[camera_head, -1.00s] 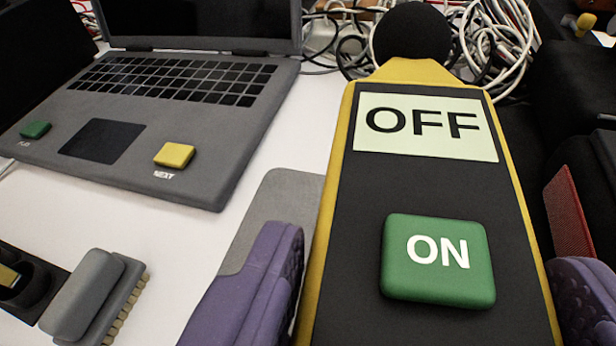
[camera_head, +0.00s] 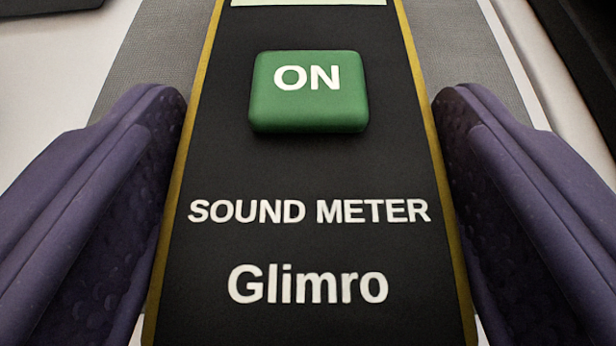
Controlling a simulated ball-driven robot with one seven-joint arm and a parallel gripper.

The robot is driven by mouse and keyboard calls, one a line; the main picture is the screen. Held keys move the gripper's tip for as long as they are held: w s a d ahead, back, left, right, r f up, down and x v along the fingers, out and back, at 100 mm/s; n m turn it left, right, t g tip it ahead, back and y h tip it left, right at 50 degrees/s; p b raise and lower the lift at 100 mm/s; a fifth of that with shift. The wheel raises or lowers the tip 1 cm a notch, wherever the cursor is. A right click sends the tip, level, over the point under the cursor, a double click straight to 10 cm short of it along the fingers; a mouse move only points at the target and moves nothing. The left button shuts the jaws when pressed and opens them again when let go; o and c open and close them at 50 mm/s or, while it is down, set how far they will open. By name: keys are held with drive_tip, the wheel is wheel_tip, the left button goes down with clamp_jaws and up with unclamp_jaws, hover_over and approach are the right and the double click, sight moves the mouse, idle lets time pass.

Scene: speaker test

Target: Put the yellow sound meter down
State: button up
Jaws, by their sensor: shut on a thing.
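The yellow-edged sound meter (camera_head: 310,165) with a black face fills the middle of the view. Its green ON button (camera_head: 308,92) is near the top, with the words SOUND METER and Glimro below. Only the bottom strip of its pale display (camera_head: 308,3) shows; its upper end is out of view. My gripper (camera_head: 310,105) has its two purple fingers along the meter's left and right sides, shut on it. The meter's underside is hidden, so I cannot tell whether it touches the surface below.
A grey textured mat (camera_head: 165,60) shows behind the meter on both sides. White table surface (camera_head: 60,85) lies to the left, with a dark edge in the top left corner. A dark object (camera_head: 585,50) stands at the top right.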

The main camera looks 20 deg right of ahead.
drive_tip(key=shift+f, duration=0.15)
drive_tip(key=o, duration=1.2)
drive_tip(key=shift+r, duration=0.3)
drive_tip(key=p+v, duration=0.3)
drive_tip(key=v, duration=0.9)
drive_tip(key=shift+f, duration=0.1)
